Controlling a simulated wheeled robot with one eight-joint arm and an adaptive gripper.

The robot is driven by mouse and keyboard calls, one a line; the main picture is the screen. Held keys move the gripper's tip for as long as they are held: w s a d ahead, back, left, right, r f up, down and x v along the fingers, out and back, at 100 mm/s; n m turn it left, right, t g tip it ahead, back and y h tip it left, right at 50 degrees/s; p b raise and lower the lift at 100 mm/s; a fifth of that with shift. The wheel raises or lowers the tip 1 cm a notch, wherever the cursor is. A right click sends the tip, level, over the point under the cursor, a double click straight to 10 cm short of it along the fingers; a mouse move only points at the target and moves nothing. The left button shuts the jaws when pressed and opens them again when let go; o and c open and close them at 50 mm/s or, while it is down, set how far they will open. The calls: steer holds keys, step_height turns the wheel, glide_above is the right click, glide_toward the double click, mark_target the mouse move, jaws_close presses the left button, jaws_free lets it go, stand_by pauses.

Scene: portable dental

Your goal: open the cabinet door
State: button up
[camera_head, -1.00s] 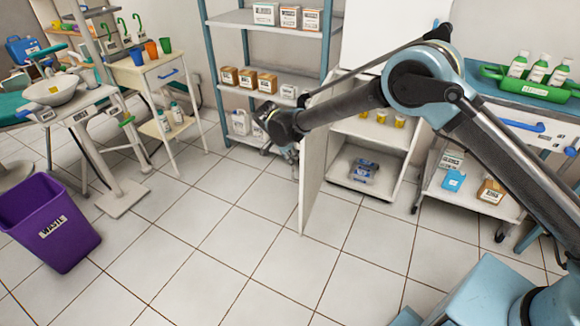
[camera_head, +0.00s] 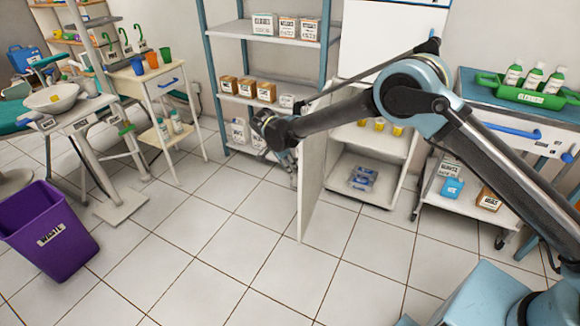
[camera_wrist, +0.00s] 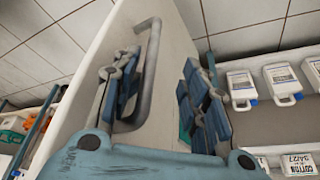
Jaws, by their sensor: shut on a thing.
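The white cabinet door (camera_head: 313,192) stands swung well out from the cabinet (camera_head: 385,147), whose inside shows. The door's bar handle (camera_wrist: 151,75) is grey and fixed to its white face in the wrist view. My gripper (camera_wrist: 160,95) is at the handle, with one finger overlapping the bar on the left and the other to its right. It is shut on the handle, though the exact contact is partly hidden. In the head view my gripper (camera_head: 288,157) is beside the door's outer face, partly hidden by the wrist.
Yellow cups (camera_head: 380,125) and a blue package (camera_head: 363,178) sit inside the cabinet. A blue-framed shelf unit (camera_head: 268,60) stands behind the door. A purple waste bin (camera_head: 48,230) is at far left. The tiled floor in front of the door is clear.

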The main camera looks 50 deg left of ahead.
steer(key=shift+r, duration=0.1)
stand_by(0.5)
steer(key=shift+r, duration=0.15)
steer(key=d+v, duration=0.1)
steer(key=v, duration=1)
steer(key=shift+s+a+r, duration=0.2)
steer(key=shift+a+r, duration=0.05)
steer(key=shift+a, duration=0.25)
